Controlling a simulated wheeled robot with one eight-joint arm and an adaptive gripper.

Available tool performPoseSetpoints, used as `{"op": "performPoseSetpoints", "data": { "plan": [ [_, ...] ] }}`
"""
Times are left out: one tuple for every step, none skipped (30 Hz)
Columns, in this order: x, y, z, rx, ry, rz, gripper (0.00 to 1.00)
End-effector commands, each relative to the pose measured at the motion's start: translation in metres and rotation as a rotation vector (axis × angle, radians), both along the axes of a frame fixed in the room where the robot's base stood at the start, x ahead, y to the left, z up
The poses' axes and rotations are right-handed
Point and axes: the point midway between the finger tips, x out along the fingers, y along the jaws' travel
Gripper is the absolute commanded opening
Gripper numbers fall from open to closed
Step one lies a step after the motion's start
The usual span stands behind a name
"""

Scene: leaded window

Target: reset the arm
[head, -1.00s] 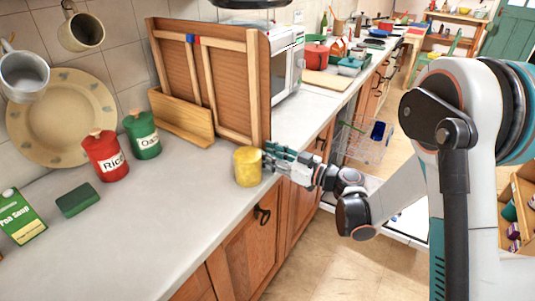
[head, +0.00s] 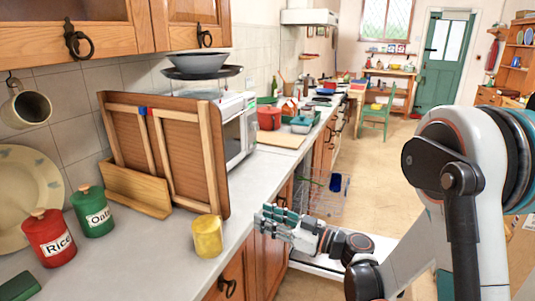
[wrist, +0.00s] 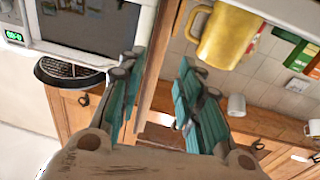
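My gripper (head: 268,219) is extended over the counter's front edge, to the right of a yellow mug (head: 207,237). A gap shows between the fingers and the mug. In the wrist view, the two teal-padded fingers of my gripper (wrist: 157,85) are apart with nothing between them. The yellow mug (wrist: 228,38) shows there beyond the right finger. The mug stands upright on the counter (head: 150,265) in the head view.
A wooden rack (head: 168,150) stands behind the mug, with a microwave (head: 238,130) beyond it. Red (head: 48,238) and green (head: 93,211) canisters stand at the left. Cabinet doors lie below the counter edge. Open floor (head: 385,150) extends at the right.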

Motion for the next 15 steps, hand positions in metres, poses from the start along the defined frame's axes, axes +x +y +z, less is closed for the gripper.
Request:
{"op": "performPoseSetpoints", "data": {
  "plan": [
    [0.006,-0.006,0.021,0.019,-0.027,-0.051,0.33],
    [0.011,-0.011,0.035,0.032,-0.046,-0.089,0.33],
    [0.018,-0.019,0.053,0.049,-0.069,-0.146,0.33],
    [0.022,-0.025,0.067,0.061,-0.087,-0.189,0.33],
    [0.027,-0.033,0.08,0.072,-0.103,-0.234,0.33],
    [0.032,-0.043,0.096,0.084,-0.119,-0.295,0.33],
    [0.035,-0.051,0.108,0.092,-0.13,-0.34,0.33],
    [0.038,-0.059,0.119,0.099,-0.137,-0.386,0.33],
    [0.041,-0.07,0.132,0.106,-0.146,-0.446,0.33],
    [0.042,-0.079,0.141,0.109,-0.149,-0.491,0.33],
    [0.044,-0.088,0.149,0.112,-0.151,-0.535,0.33],
    [0.044,-0.1,0.159,0.114,-0.15,-0.595,0.33],
    [0.044,-0.109,0.166,0.113,-0.146,-0.637,0.33],
    [0.044,-0.118,0.172,0.111,-0.141,-0.68,0.33],
    [0.042,-0.13,0.178,0.107,-0.131,-0.736,0.33]
  ]
}}
